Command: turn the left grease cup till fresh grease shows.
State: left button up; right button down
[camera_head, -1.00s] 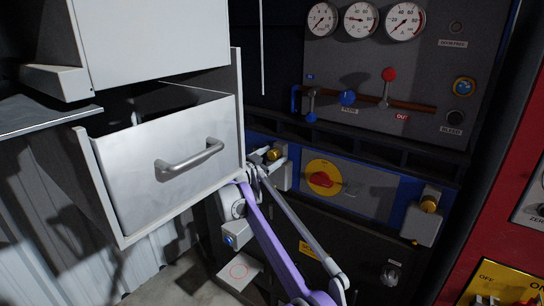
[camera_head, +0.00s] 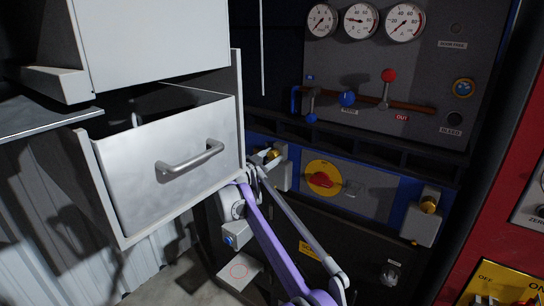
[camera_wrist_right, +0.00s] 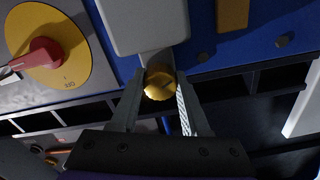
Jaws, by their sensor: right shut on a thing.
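The left grease cup (camera_head: 274,154) is a small yellow-brass knurled cap on a grey block at the left of the blue panel. It also shows in the right wrist view (camera_wrist_right: 159,86), between the two dark fingers. My right gripper (camera_wrist_right: 162,82) is shut on this cap, at the end of the purple arm. In the head view the fingers and the drawer edge partly hide the cap. I cannot make out fresh grease at this cup. The right grease cup (camera_head: 429,204) is a similar brass cap on its own grey block. My left gripper is not in view.
An open grey drawer (camera_head: 130,190) with a bar handle juts out close to the left of my right arm. A yellow disc with a red rotary switch (camera_head: 321,180) sits between the cups. Gauges (camera_head: 361,20) and valve levers are above; a red cabinet (camera_head: 510,190) stands right.

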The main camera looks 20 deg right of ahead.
jog(key=m+p, duration=0.2)
jog(key=shift+r+m, duration=0.15)
jog(key=shift+m, duration=0.25)
jog(key=m+p, duration=0.1)
jog(key=m, duration=0.1)
jog(key=shift+m, duration=0.4)
jog(key=m+p, duration=0.2)
jog(key=m, duration=0.3)
jog(key=shift+m+p, duration=0.3)
jog(key=shift+m, duration=0.1)
jog(key=shift+c, duration=1.9)
grip_release()
jog(key=shift+f, duration=0.25)
